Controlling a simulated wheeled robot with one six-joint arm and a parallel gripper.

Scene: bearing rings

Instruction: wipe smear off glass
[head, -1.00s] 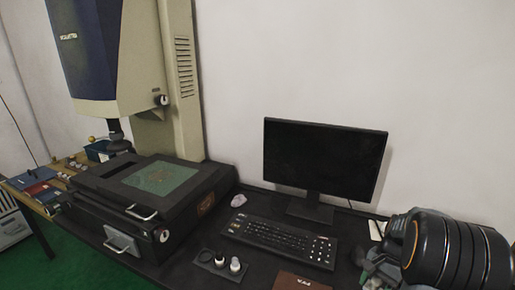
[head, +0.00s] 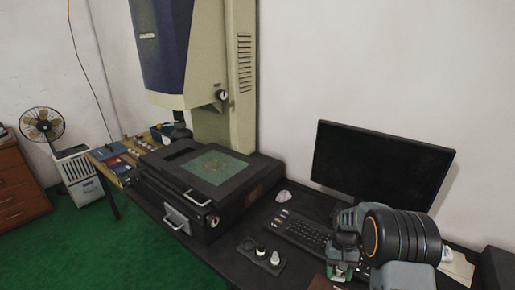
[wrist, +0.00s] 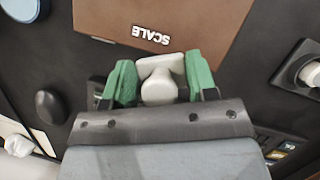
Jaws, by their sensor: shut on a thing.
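The glass stage plate (head: 212,167) is a greenish square set in the black stage of the tall measuring machine, left of centre in the head view. A brownish smear (head: 214,164) shows on the middle of the glass. My gripper (wrist: 160,72) is shut on a white knobbed object (wrist: 158,88), held between the green fingers in the wrist view. Its underside is hidden, so I cannot tell whether it is a wiper. In the head view my gripper is low right, in front of the monitor, well apart from the glass.
A monitor (head: 380,178) and a keyboard (head: 302,231) stand right of the stage. The stage handle (head: 197,198) sticks out.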

